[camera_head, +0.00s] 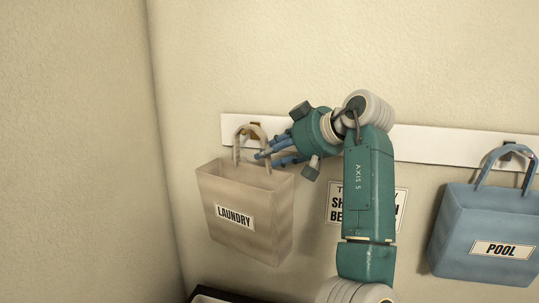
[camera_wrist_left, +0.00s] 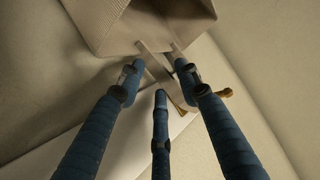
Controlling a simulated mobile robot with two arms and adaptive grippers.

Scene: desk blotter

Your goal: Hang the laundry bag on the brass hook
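The beige laundry bag (camera_head: 270,225) is upright against the wall at the left, with its "LAUNDRY" label facing out. In the left wrist view the bag (camera_wrist_left: 165,22) fills the top. Its handles rise to the brass hook (camera_head: 256,129), which also shows in the left wrist view (camera_wrist_left: 224,94). A handle overlaps the hook; I cannot tell for sure that it is seated. My left gripper (camera_head: 262,158) is beside the handles from the right. Its blue fingers (camera_wrist_left: 158,80) are spread, with a handle strap near their tips and no clear pinch. My right gripper is out of view.
A white rail (camera_head: 430,146) runs along the wall. A blue "POOL" bag (camera_head: 455,235) hangs at the right from another hook. A wall sign (camera_head: 402,205) is partly hidden behind my arm. A dark edge (camera_head: 205,293) lies below the laundry bag. A wall corner stands left.

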